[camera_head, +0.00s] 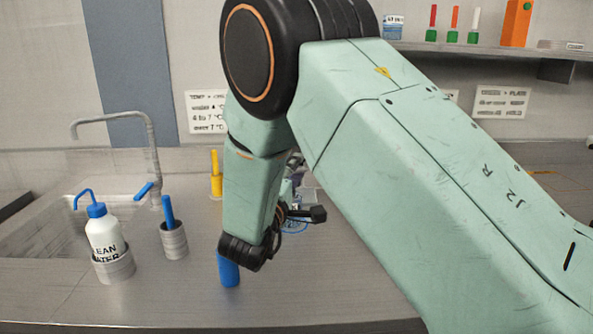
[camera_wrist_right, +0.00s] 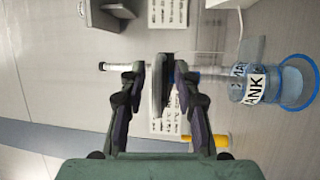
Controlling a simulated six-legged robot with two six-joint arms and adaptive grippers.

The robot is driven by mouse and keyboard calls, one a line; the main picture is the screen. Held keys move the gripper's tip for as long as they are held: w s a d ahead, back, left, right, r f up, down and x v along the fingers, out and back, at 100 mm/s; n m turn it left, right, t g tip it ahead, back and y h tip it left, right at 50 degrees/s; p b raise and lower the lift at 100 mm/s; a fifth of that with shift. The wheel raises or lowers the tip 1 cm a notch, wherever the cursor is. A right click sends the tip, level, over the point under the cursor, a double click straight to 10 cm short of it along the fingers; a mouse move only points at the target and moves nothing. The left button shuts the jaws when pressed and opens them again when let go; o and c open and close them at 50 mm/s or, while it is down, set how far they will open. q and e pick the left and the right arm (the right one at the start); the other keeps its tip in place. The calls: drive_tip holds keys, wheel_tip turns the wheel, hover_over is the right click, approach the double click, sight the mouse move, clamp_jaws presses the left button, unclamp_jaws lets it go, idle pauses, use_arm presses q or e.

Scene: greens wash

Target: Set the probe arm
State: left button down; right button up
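In the right wrist view, my right gripper (camera_wrist_right: 157,75) has its two dark fingers apart. They stand on either side of a grey and black bar, which looks like the probe arm (camera_wrist_right: 158,88). A narrow gap shows beside the bar, and I cannot see firm contact. A thin pale rod (camera_wrist_right: 212,71) runs crosswise by the bar towards a clear blue-rimmed tank (camera_wrist_right: 296,82) labelled "TANK". In the head view my right arm hides most of the gripper, the bar and the tank. My left gripper is not in view.
A wash bottle (camera_head: 103,234), a blue-handled tool in a grey holder (camera_head: 174,242) and a yellow-handled item (camera_head: 215,172) stand on the steel counter. A blue cylinder (camera_head: 229,272) is below my wrist. A sink (camera_head: 60,215) and tap (camera_head: 152,145) are left; a shelf (camera_head: 490,50) is behind.

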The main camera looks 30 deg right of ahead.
drive_tip(key=shift+w+a, duration=0.1)
drive_tip(key=shift+a, duration=0.1)
drive_tip(key=shift+a+r, duration=0.2)
drive_tip(key=shift+a, duration=0.15)
drive_tip(key=c, duration=0.3)
drive_tip(key=shift+s+d, duration=0.25)
drive_tip(key=shift+s, duration=0.05)
drive_tip(key=c, duration=0.3)
clamp_jaws()
drive_tip(key=shift+w, duration=0.15)
